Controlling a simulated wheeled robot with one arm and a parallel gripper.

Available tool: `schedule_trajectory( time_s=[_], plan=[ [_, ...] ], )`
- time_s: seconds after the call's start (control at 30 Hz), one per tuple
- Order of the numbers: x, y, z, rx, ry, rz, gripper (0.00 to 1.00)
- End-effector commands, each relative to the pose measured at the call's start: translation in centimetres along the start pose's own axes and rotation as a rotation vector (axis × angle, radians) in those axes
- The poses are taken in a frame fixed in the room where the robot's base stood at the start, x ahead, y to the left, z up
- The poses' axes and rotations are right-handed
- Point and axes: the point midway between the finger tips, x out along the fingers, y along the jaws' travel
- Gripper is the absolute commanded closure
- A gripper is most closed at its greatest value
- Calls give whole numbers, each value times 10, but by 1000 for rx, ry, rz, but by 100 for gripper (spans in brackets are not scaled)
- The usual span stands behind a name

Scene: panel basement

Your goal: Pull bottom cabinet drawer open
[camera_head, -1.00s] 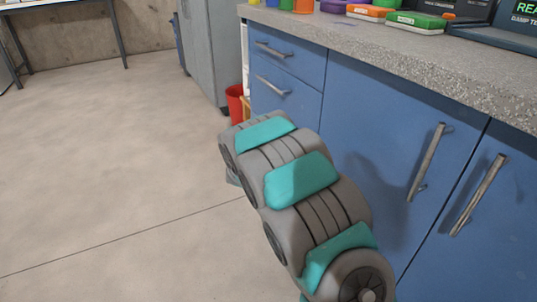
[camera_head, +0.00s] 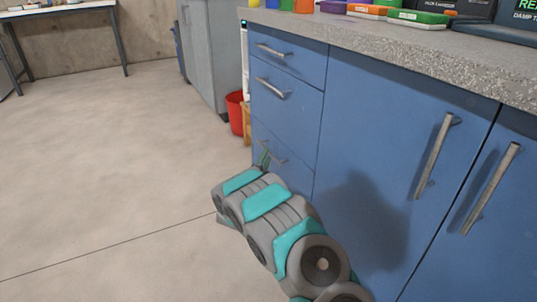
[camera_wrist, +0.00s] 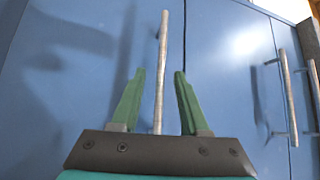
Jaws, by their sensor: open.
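The bottom drawer is the lowest blue front (camera_head: 287,168) in the left stack of the cabinet in the head view, and it looks closed. Its metal bar handle (camera_head: 278,158) is partly hidden by my gripper (camera_head: 265,159), whose green fingers just show there beyond my arm. In the wrist view my gripper (camera_wrist: 156,74) is open, one green finger on each side of a metal bar handle (camera_wrist: 162,60). The bar lines up with the gap and touches neither finger visibly. How deep it sits between them I cannot tell.
Two more drawers with handles (camera_head: 273,88) are above. Tall cabinet doors with long handles (camera_head: 437,155) are at right, under the grey worktop (camera_head: 400,45). A red bin (camera_head: 235,112) stands just left of the drawers. The floor (camera_head: 110,170) at left is clear.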

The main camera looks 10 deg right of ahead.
Motion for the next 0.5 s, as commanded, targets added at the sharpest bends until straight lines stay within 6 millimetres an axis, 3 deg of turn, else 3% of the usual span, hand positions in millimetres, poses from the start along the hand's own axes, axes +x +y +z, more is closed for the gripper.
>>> schedule_trajectory(
  time_s=[0.2,0.5],
  plan=[
    [26,0,0,1,0,1,55],
    [34,-1,0,0,-1,0,55]
  ],
)
